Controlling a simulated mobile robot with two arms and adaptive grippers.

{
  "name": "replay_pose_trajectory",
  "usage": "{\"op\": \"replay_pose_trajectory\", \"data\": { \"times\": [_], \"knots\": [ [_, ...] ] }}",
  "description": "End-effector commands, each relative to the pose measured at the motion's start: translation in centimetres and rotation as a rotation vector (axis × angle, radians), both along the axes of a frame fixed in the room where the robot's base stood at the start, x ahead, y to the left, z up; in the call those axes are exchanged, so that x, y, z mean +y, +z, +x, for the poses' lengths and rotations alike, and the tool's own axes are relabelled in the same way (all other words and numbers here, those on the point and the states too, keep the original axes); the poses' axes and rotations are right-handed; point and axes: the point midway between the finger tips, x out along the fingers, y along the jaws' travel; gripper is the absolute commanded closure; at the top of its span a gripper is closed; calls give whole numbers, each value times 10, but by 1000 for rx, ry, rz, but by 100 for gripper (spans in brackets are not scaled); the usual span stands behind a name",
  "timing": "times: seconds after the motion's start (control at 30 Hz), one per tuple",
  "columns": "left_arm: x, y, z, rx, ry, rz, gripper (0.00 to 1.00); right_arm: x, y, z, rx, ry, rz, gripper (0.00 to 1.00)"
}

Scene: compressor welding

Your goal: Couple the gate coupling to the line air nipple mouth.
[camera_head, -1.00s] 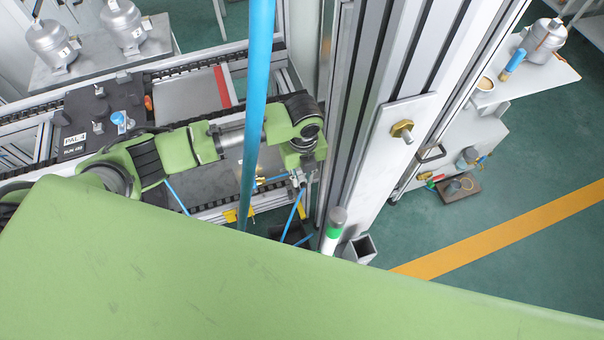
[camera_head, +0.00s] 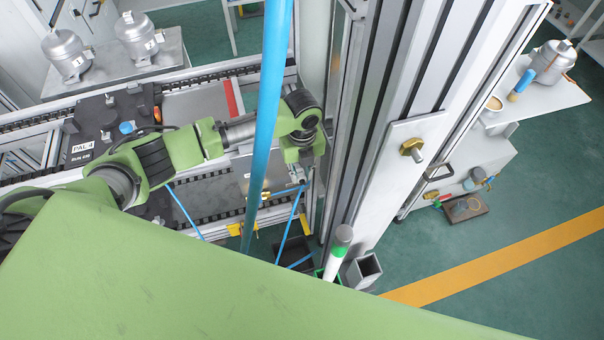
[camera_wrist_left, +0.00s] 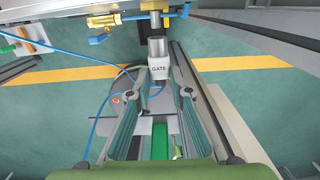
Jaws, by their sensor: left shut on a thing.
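In the left wrist view, a pale block marked GATE with a silver cylinder on it, the gate coupling (camera_wrist_left: 160,72), sits between the fingertips of my left gripper (camera_wrist_left: 166,86). The gripper is shut on it. In the head view my left gripper (camera_head: 299,178) is small beside the tall frame, near a brass fitting (camera_head: 265,195). The coupling is not clear there. My right gripper is not in view.
A blue hose (camera_head: 268,110) runs across the head view in front of my arm. A tall metal frame (camera_head: 385,90) stands just right of the gripper. A dark pallet (camera_head: 85,150) lies on the conveyor at left. Thin blue hose (camera_wrist_left: 92,125) loops near the left finger.

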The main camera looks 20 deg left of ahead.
Motion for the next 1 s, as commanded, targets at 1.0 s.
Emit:
{"op": "replay_pose_trajectory", "data": {
  "times": [1.0],
  "knots": [
    [13,0,20,-1,0,0,100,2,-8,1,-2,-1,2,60]
  ]
}}
